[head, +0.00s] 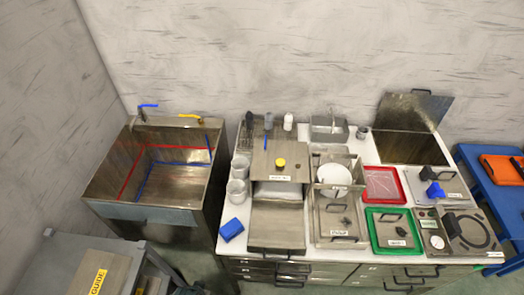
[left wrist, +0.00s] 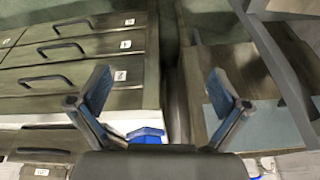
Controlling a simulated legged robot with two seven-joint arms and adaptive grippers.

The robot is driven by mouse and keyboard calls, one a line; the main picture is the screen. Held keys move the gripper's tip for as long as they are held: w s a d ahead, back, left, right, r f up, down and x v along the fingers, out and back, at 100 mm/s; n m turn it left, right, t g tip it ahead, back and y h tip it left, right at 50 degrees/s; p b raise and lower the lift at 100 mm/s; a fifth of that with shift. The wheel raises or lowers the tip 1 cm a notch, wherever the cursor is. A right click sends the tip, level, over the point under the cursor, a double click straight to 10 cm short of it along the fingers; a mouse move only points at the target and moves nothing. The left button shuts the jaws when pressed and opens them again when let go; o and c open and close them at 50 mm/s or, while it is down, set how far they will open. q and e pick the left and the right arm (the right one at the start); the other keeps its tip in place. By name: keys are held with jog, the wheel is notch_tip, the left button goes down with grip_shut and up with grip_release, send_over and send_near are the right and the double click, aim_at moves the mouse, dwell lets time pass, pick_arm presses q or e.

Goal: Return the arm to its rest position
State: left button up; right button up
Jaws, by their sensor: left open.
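My left gripper (left wrist: 158,90) shows in the left wrist view with its two blue-padded fingers spread wide apart. It is open and nothing is between the fingers. The fingers are over the gap between the drawer cabinet (left wrist: 80,62) and the metal unit on the right of that view (left wrist: 250,90). In the head view I cannot clearly make out my left gripper. My right arm and gripper show in neither view.
A blue block (head: 231,229) lies on the white counter's left front corner, near metal cups (head: 237,190). A metal sink (head: 150,170) stands left of the counter. A grey cart (head: 75,260) with a yellow GUIDE label is at the lower left. Trays crowd the counter.

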pick_arm(q)
jog(key=s+f+g, duration=0.1)
jog(key=s+f, duration=0.2)
jog(key=f, duration=1.9)
jog(key=s+a+f+g, duration=0.1)
jog(key=s+a+f, duration=0.2)
jog(key=s+f, duration=1.2)
jog(key=shift+s+f, duration=0.2)
jog(key=shift+s, duration=0.9)
